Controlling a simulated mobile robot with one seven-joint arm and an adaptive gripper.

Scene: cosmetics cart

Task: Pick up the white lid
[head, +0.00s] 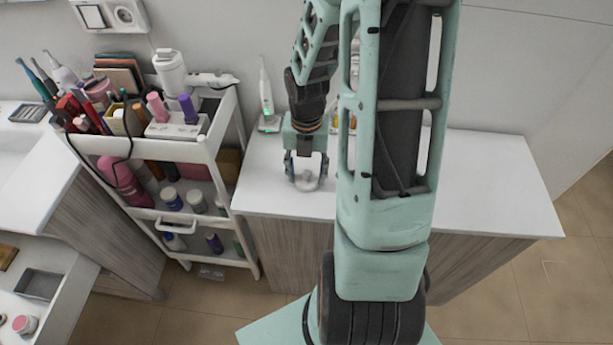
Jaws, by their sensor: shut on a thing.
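My gripper (306,176) points down at the left part of the white countertop (480,185). Its fingers are shut on a small round white lid (306,182), which is at or just above the counter surface. White on white, I cannot tell whether the lid touches the counter. My arm hides the middle of the counter and part of what stands behind it.
A white cart (205,150) full of cosmetics stands left of the counter. An electric toothbrush on a charger (267,110) stands at the counter's back left. Small bottles (350,122) show partly behind my arm. The counter's right side is clear.

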